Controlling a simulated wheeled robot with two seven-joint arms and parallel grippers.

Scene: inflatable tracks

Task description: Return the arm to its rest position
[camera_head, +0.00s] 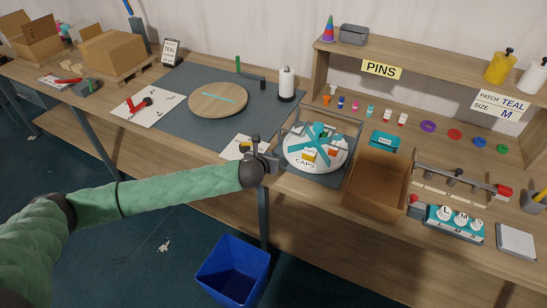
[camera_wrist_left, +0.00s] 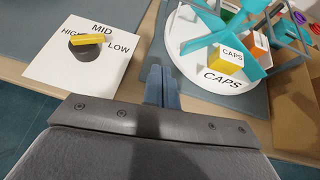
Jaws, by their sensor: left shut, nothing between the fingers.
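My left arm, in a green quilted sleeve, reaches in from the left in the head view. Its gripper (camera_head: 271,160) is over the bench's front edge, beside the white round CAPS turntable (camera_head: 318,167). In the left wrist view the gripper's fingers (camera_wrist_left: 162,88) are together with nothing between them. They point between the dial card (camera_wrist_left: 90,62) and the CAPS turntable (camera_wrist_left: 190,45). A yellow CAPS box (camera_wrist_left: 226,62) and teal dividers are on the turntable. My right gripper is not in view.
A blue bin (camera_head: 233,270) stands on the floor below the bench. An open cardboard box (camera_head: 378,182) is right of the turntable. A round wooden board (camera_head: 218,99) lies on the grey mat (camera_head: 190,82). A PINS shelf (camera_head: 420,70) stands behind.

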